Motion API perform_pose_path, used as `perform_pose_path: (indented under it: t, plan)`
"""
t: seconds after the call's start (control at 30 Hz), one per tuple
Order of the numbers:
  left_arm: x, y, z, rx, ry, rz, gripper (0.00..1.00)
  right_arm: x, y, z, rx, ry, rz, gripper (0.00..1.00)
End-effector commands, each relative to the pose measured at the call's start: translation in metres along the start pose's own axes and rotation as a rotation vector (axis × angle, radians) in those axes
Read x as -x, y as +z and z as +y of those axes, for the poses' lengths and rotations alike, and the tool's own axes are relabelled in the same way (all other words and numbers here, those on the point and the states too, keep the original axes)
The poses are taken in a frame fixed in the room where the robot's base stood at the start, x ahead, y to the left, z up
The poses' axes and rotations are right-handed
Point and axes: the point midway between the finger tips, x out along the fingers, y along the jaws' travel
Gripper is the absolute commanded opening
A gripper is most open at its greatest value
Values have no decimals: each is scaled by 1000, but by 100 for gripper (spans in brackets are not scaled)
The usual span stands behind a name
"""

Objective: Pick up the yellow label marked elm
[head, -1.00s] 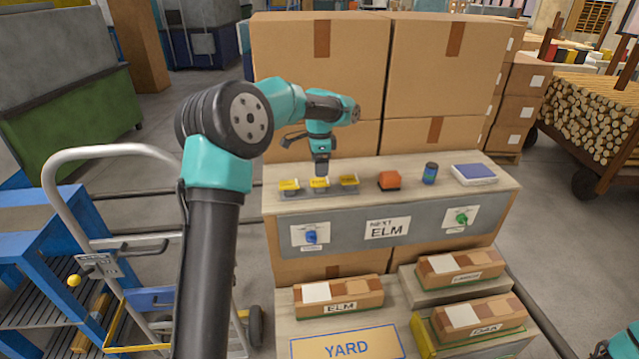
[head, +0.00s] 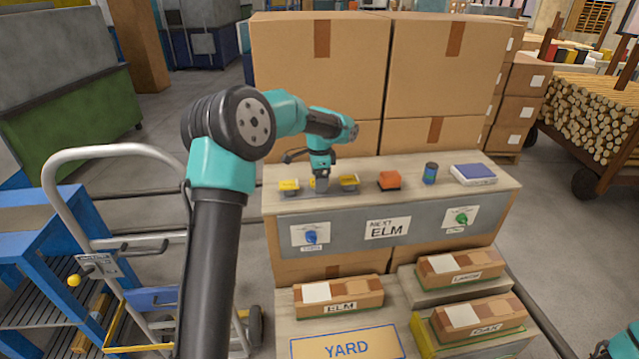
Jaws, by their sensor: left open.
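Three small yellow labels stand in a row on the back shelf: a left one (head: 289,185), a middle one mostly hidden behind my gripper, and a right one (head: 349,180). Their lettering is too small to read, so I cannot tell which is marked elm. My left gripper (head: 321,188) points down at the middle label, very close to it or around it, with its jaws open. Contact cannot be made out. Only a teal piece of my right arm shows at the lower right edge; its gripper is out of view.
An orange block (head: 389,180), a blue can (head: 430,173) and a blue-topped pad (head: 473,174) stand right of the labels. A sign (head: 387,228) reads "NEXT ELM". Below are a box marked ELM (head: 338,297), other boxes and a YARD plate (head: 347,345). Large cartons (head: 320,80) stand behind.

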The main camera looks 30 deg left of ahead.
Motion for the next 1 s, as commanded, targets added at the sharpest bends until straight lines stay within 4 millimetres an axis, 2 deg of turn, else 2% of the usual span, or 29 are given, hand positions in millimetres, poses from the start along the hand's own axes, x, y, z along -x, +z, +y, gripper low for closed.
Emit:
perform_pose_path:
  t: [0.77,1.0]
  plan:
    - [-5,0,0,0,0,0,78,0,0,0,0,0,0,100]
    - [-5,0,0,0,0,0,57,0,0,0,0,0,0,100]
